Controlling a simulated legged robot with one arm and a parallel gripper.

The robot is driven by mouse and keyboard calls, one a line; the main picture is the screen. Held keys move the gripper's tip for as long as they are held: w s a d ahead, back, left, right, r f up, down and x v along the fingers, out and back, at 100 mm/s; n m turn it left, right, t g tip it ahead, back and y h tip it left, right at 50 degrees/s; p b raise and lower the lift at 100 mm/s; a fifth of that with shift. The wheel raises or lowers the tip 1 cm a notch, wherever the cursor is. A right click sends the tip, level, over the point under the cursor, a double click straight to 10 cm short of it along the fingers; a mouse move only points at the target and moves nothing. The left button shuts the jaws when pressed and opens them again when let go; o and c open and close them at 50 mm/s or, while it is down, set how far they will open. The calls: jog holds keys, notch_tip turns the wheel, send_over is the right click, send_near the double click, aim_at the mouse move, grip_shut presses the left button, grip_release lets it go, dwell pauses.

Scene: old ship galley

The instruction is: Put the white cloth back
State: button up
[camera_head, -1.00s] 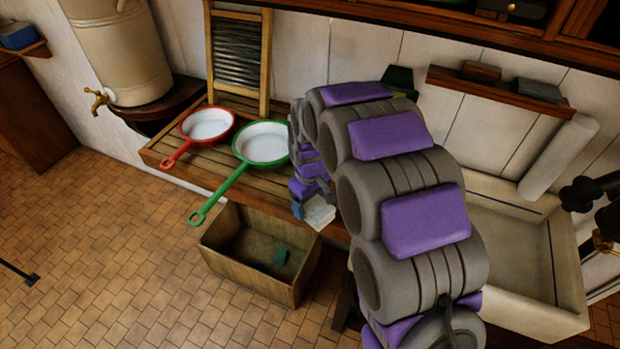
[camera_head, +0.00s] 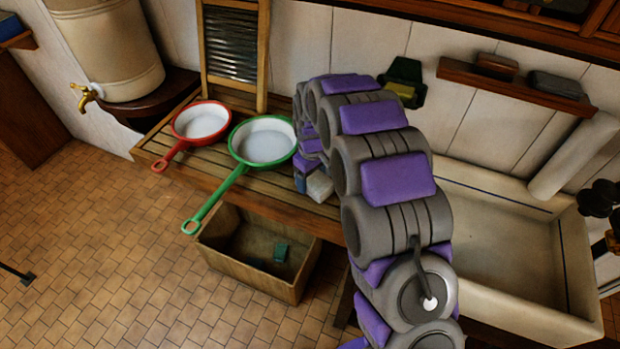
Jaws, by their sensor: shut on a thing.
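The white cloth (camera_head: 320,186) is a small pale bundle at the end of my arm. My gripper (camera_head: 307,182) is shut on it, over the slatted wooden board near its front edge. My own arm hides most of the gripper and part of the cloth. I cannot tell whether the cloth touches the board.
A red pan (camera_head: 201,123) and a green pan (camera_head: 262,141) lie on the slatted board (camera_head: 219,169), handles over its front edge. A wooden box (camera_head: 244,271) holding a small green thing (camera_head: 281,252) stands below. A stone sink (camera_head: 497,250) is at right; a washboard (camera_head: 233,45) stands behind.

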jog(key=shift+a, duration=0.1)
jog(key=o, duration=1)
jog(key=shift+a+f, duration=0.15)
jog(key=shift+a, duration=0.1)
jog(key=shift+d, duration=0.1)
jog(key=shift+d, duration=0.1)
jog(key=shift+r, duration=0.3)
notch_tip(320, 180, up, 12)
jog(key=shift+f+p, duration=0.15)
jog(key=shift+p, duration=0.3)
